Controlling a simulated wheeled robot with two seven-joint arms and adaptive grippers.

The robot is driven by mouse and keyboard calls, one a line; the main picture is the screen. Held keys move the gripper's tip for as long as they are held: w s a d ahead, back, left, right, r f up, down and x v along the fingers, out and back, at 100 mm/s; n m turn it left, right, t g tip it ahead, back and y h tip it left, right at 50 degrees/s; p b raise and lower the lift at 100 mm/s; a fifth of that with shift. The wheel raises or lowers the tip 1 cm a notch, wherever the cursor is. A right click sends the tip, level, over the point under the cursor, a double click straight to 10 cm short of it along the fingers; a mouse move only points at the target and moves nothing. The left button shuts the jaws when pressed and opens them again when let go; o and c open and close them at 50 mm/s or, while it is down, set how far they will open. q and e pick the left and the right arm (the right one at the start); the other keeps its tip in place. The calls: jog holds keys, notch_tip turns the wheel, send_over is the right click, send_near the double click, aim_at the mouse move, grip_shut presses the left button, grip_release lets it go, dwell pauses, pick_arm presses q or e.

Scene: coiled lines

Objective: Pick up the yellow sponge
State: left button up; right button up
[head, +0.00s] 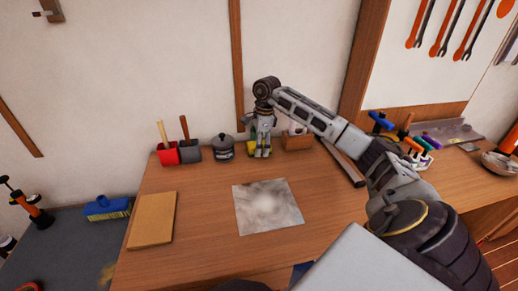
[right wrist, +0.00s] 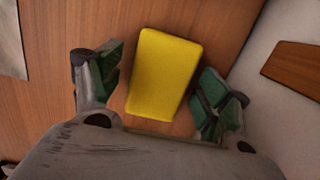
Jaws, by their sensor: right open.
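The yellow sponge (right wrist: 163,75) is a rounded rectangular block lying on the wooden table in the right wrist view. My right gripper (right wrist: 165,88) is open, with one green-padded finger on each side of the sponge and a visible gap to each. In the head view my right gripper (head: 259,150) points down near the back edge of the table. Only a bit of the yellow sponge (head: 251,145) shows there, mostly hidden behind the gripper. My left gripper is not in view.
A dark lidded pot (head: 223,147) stands close left of the gripper, beside grey (head: 188,152) and red (head: 167,154) containers. A wooden block (head: 297,141) is close on the right. A grey marbled sheet (head: 267,206) and tan board (head: 152,220) lie in front. The wall is just behind.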

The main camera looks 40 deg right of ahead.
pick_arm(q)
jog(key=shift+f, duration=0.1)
pick_arm(e)
jog(key=c, duration=0.9)
jog(key=shift+c, duration=0.2)
jog(key=shift+r, duration=0.15)
jog(key=shift+r, duration=0.4)
notch_tip(320, 180, up, 7)
jog(key=shift+r+p, duration=0.1)
jog(key=shift+p, duration=0.5)
jog(key=shift+r, duration=0.9)
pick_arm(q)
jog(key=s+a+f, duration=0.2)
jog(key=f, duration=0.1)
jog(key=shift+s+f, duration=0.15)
